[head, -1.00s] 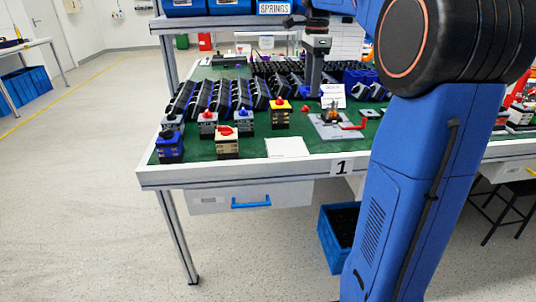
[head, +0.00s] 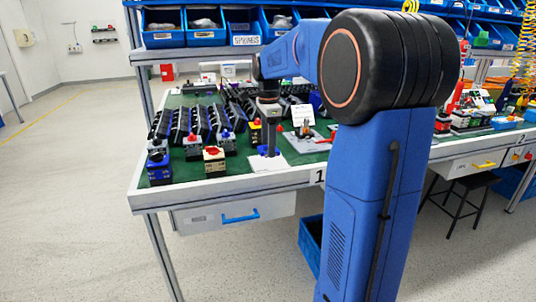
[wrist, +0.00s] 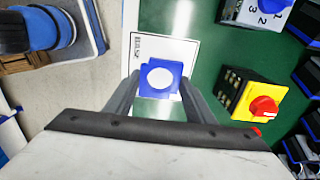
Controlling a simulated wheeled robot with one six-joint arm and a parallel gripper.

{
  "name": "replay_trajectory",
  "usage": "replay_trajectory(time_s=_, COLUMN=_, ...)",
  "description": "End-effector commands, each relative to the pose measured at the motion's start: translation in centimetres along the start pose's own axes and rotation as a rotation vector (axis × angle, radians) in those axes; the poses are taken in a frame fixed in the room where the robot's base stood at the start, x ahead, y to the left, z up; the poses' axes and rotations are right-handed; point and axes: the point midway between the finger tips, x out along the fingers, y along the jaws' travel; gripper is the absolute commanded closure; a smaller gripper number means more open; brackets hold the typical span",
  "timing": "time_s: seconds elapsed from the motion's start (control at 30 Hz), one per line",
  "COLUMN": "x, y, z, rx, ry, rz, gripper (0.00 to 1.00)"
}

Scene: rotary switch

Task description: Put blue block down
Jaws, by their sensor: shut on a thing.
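A blue block (wrist: 151,84) with a white round spot on top sits between the two fingers of my gripper (wrist: 158,90) in the wrist view. The gripper is shut on it. In the head view my gripper (head: 268,147) points down over the white sheet (head: 257,165) at the table's front edge, with blue showing at its tip. The printed sheet also shows under the block in the wrist view (wrist: 180,48). I cannot tell whether the block touches the sheet.
A yellow switch with a red knob (wrist: 252,97) stands to the right of the gripper. Rows of dark units fill the table behind. Green surface beside the sheet is bare.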

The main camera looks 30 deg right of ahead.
Motion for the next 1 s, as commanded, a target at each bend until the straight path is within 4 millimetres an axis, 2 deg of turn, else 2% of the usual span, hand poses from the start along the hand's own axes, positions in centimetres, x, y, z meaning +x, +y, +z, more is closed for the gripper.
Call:
replay_trajectory(time_s=0.3, x=3.4, y=0.1, z=0.0, rx=0.0, ry=0.0, rz=0.001, gripper=0.78)
replay_trajectory(time_s=0.67, x=3.8, y=0.1, z=0.0, rx=0.0, ry=0.0, rz=0.002, gripper=0.78)
replay_trajectory(time_s=0.7, x=3.8, y=0.1, z=0.0, rx=0.0, ry=0.0, rz=0.001, gripper=0.46)
replay_trajectory(time_s=0.77, x=3.7, y=0.1, z=0.0, rx=0.0, ry=0.0, rz=0.001, gripper=0.32)
replay_trajectory(time_s=1.0, x=3.7, y=0.0, z=0.0, rx=0.0, ry=0.0, rz=0.001, gripper=0.32)
